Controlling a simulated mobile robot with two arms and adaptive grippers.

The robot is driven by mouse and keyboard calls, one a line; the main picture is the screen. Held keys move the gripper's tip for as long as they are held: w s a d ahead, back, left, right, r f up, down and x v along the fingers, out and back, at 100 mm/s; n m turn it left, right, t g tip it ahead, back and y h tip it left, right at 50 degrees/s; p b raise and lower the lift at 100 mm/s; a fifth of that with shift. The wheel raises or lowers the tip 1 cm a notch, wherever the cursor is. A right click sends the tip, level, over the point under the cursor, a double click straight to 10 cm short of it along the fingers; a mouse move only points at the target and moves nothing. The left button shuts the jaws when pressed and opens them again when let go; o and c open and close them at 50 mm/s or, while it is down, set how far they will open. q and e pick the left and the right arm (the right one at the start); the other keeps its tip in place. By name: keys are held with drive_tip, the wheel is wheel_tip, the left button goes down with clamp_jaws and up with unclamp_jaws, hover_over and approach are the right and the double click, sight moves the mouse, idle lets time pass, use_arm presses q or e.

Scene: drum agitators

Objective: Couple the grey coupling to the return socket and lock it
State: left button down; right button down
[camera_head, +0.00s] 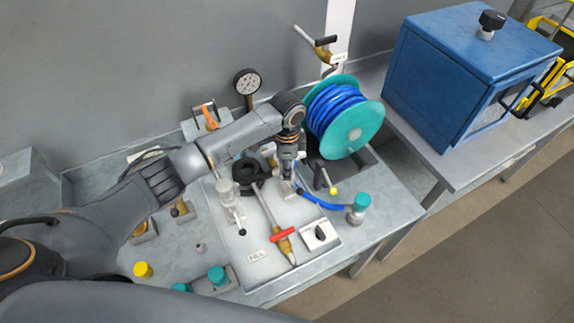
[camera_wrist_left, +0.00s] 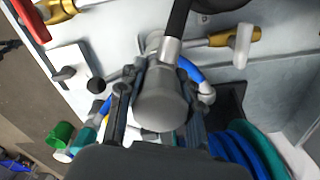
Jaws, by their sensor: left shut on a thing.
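My left gripper (camera_head: 288,168) reaches over the light panel on the bench and points down. In the left wrist view its fingers (camera_wrist_left: 158,92) are shut on a grey cylindrical coupling (camera_wrist_left: 160,103). A silver ferrule and a black hose (camera_wrist_left: 179,22) show at the coupling's far side. The black hose (camera_head: 247,171) lies coiled left of the gripper in the head view. A pale fitting (camera_wrist_left: 153,40) shows just beyond the coupling; I cannot tell if they touch or whether it is the return socket. The lock is hidden. My right gripper is not in view.
A brass valve with a red handle (camera_head: 282,236) lies in front of the gripper. A teal reel (camera_head: 352,134) with blue hose stands close right. A blue hose ends in a teal coupling (camera_head: 360,202). A pressure gauge (camera_head: 247,81) stands behind; a blue cabinet (camera_head: 455,85) is farther right.

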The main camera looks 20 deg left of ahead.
use_arm(q)
drive_tip(key=shift+f, duration=0.3)
idle(0.5)
drive_tip(key=c, duration=0.8)
unclamp_jaws()
wheel_tip(320, 180, up, 3)
drive_tip(key=shift+f+p, duration=0.15)
drive_tip(key=shift+p, duration=0.7)
drive_tip(key=shift+r, duration=3.65)
